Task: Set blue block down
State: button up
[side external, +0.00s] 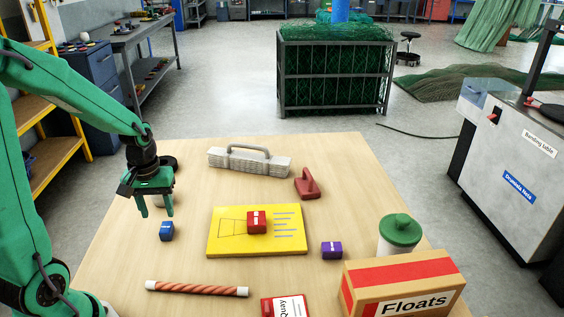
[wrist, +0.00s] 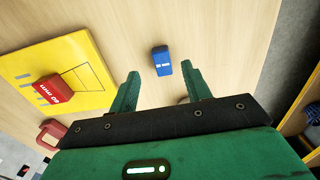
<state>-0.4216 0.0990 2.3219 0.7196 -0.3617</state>
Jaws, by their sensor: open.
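The blue block (side external: 167,231) sits on the wooden table, left of the yellow board and apart from it. In the wrist view the blue block (wrist: 162,61) lies beyond the fingertips, between their lines, with "50 mm" on it. My gripper (side external: 155,213) is above the table close to the block in the side view. In the wrist view my gripper (wrist: 161,73) has its two green fingers apart with nothing between them. The block is not held.
A yellow board (side external: 225,240) carries a red block (side external: 256,222). A purple block (side external: 332,250), a striped rod (side external: 197,288), a grey handled tool (side external: 249,162), a red handled piece (side external: 307,184), a green-lidded jar (side external: 399,235) and a Floats box (side external: 403,287) stand around it.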

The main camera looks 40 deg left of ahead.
notch_tip(320, 180, up, 5)
jog(key=shift+f, duration=0.1)
dwell(0.3)
dwell(0.5)
jog(key=s+d+r+m+t, duration=0.2)
jog(key=s+d+r+m, duration=0.1)
jog(key=d+r+m, duration=0.1)
jog(key=s+d+r+m+t, duration=0.2)
jog(key=d+r+m+t, duration=0.1)
jog(key=d+r+m, duration=0.2)
jog(key=d+r, duration=0.2)
jog(key=d, duration=0.1)
jog(key=shift+s+d+r+t, duration=0.15)
jog(key=shift+s+d+t, duration=0.15)
jog(key=shift+s, duration=0.1)
